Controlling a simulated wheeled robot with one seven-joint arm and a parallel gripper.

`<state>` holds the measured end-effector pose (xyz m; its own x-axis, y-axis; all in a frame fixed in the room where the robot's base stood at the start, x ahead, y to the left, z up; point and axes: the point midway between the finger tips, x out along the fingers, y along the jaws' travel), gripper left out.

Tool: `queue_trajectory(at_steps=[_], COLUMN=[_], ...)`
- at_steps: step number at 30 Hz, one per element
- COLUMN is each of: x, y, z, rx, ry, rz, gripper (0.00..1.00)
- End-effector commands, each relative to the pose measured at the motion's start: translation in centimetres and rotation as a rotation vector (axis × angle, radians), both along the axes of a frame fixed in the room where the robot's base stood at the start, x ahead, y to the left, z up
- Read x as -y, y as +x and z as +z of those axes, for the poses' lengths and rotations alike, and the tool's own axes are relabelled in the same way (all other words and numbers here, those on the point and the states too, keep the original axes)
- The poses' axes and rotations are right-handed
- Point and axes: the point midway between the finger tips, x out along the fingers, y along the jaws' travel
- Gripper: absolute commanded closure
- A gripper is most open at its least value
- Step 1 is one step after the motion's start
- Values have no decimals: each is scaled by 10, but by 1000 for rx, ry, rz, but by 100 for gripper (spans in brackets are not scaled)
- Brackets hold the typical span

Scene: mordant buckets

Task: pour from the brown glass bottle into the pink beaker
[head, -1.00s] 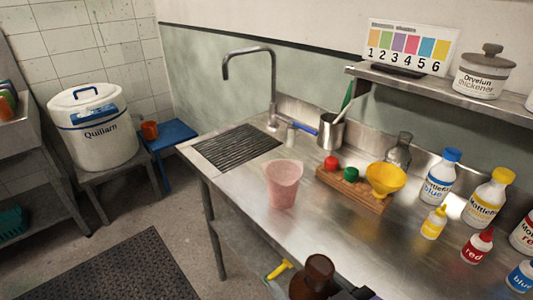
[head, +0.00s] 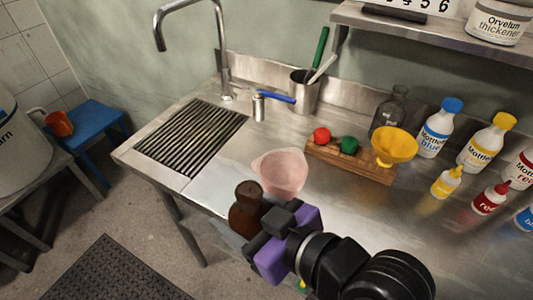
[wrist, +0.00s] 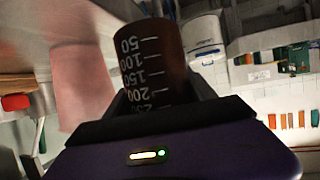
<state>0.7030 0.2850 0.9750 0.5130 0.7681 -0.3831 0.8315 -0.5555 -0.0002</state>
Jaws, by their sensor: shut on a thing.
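The brown glass bottle (head: 246,212) is held by my gripper (head: 262,226), just in front of the pink beaker in the head view. It looks roughly upright there. In the wrist view the bottle (wrist: 155,60) stands between the jaws, with white volume marks up to 250 facing the camera. The pink beaker (head: 281,172) stands on the steel counter, apart from the drain grate. It also shows at the left of the wrist view (wrist: 80,85), beside the bottle. What is inside the bottle and the beaker cannot be made out.
Behind and right of the beaker is a wooden block (head: 350,163) with red and green stoppers and a yellow funnel (head: 394,145). A clear bottle (head: 388,112) and several dye bottles stand farther right. The drain grate (head: 192,135) and tap lie left.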

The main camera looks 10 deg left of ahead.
Motion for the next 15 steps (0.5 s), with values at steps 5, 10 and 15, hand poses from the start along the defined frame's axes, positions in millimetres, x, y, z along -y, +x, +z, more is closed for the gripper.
queue_trajectory(at_steps=[5, 10, 15], x=[0, 0, 0], y=[0, 0, 1], z=[1, 2, 12], rx=[3, 1, -26], ry=[2, 2, 13], rz=[-1, 0, 0], gripper=[100, 100, 100])
